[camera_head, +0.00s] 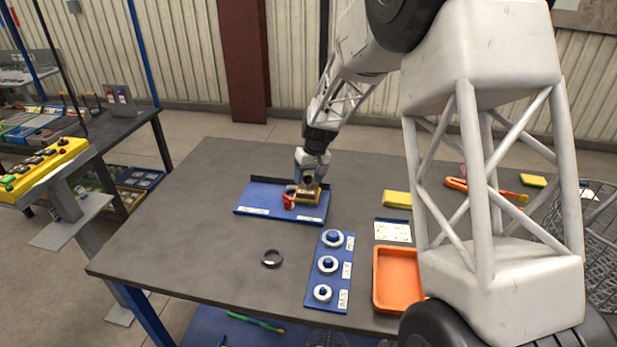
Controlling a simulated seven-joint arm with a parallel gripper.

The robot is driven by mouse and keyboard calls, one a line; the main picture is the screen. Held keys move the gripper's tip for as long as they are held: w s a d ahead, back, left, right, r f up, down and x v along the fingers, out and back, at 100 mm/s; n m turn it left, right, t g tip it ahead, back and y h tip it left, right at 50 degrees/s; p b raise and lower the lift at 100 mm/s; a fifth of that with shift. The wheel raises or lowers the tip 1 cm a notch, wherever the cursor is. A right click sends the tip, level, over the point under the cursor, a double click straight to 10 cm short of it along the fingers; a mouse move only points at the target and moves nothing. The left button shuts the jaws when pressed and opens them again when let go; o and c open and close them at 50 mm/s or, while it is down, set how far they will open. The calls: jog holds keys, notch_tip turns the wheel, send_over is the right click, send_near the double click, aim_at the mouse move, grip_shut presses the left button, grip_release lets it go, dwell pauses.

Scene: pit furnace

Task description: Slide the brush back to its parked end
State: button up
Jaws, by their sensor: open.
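A flat blue board (262,197) lies on the grey table, with a dark raised strip along its back edge and white labels along its front edge. A small tan block (311,195) stands at the board's right part; it looks like the brush, though it is too small to be sure. A red part (288,202) sits just left of it. My gripper (309,182) is open, pointing down right at the tan block. Its fingers are too small and overlapped to tell whether they touch or straddle the block.
A blue board with white round parts (342,241) lies front right, beside an orange tray (397,279). A yellow block (397,199) is right of my gripper. The table's left side is clear.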

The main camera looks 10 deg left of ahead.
grip_shut()
jog(key=a, duration=1.5)
jog(key=shift+r, duration=0.1)
grip_release()
notch_tip(320, 180, up, 8)
jog(key=d, duration=0.1)
jog(key=shift+w+d+f, duration=0.15)
jog(key=shift+w+f, duration=0.05)
jog(key=shift+w, duration=0.25)
dwell(0.6)
